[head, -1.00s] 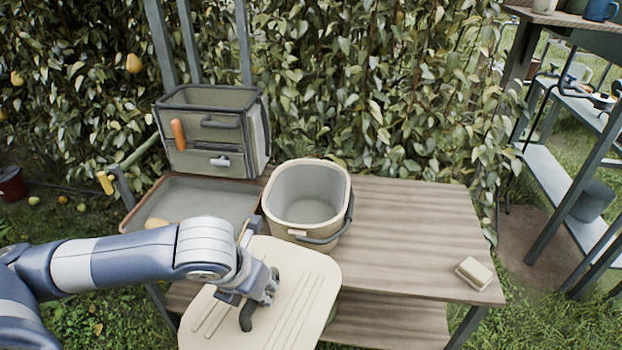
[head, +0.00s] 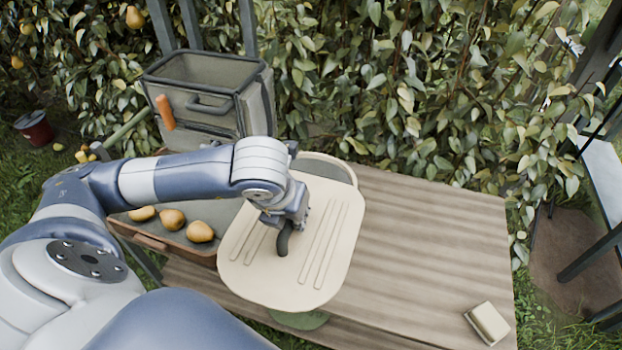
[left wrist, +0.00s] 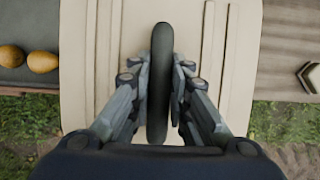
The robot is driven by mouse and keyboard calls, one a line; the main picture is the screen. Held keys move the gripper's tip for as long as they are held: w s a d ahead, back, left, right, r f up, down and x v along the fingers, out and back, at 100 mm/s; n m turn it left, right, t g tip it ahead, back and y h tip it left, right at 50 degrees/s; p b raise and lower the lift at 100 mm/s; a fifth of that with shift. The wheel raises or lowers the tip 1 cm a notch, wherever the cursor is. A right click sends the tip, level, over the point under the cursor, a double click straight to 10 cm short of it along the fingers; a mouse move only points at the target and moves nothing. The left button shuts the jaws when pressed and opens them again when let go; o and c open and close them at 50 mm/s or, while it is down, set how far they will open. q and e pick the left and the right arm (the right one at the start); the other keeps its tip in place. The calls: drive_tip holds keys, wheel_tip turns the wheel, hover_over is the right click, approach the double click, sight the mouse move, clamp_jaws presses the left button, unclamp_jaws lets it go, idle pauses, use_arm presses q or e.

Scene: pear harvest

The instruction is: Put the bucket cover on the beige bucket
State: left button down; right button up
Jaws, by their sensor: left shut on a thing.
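My left gripper (head: 290,226) is shut on the dark handle (left wrist: 160,85) of the beige bucket cover (head: 330,243). The cover is a flat board with rounded corners and raised ribs. In the head view it lies in front of the beige bucket (head: 336,162) and hides most of it; only part of the far rim shows. I cannot tell whether the cover touches the bucket. In the left wrist view the fingers stand on both sides of the handle, and the cover fills the middle. My right gripper is not in view.
The wooden table (head: 430,235) is clear to the right, apart from a small pale block (head: 487,323) near its corner. A tray (head: 160,240) with pears (head: 200,231) lies left of the cover. A grey bin (head: 200,80) stands behind it.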

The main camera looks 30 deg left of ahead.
sight(303, 178)
use_arm(q)
drive_tip(key=w+a+p, duration=0.1)
drive_tip(key=w+a, duration=0.1)
drive_tip(key=w, duration=0.2)
drive_tip(key=w+a+f+p, duration=0.1)
drive_tip(key=w+a, duration=0.1)
drive_tip(key=w, duration=0.2)
drive_tip(key=w+a+p, duration=0.1)
drive_tip(key=w+a, duration=0.1)
drive_tip(key=w, duration=0.3)
drive_tip(key=shift+w+a+f, duration=0.1)
drive_tip(key=shift+f, duration=0.05)
wheel_tip(303, 178, down, 3)
drive_tip(key=shift+r+p, duration=0.1)
drive_tip(key=shift+p, duration=0.45)
drive_tip(key=shift+f, duration=0.4)
drive_tip(key=c, duration=1.5)
unclamp_jaws()
drive_tip(key=shift+r, duration=0.1)
drive_tip(key=b+v, duration=0.2)
drive_tip(key=v, duration=1)
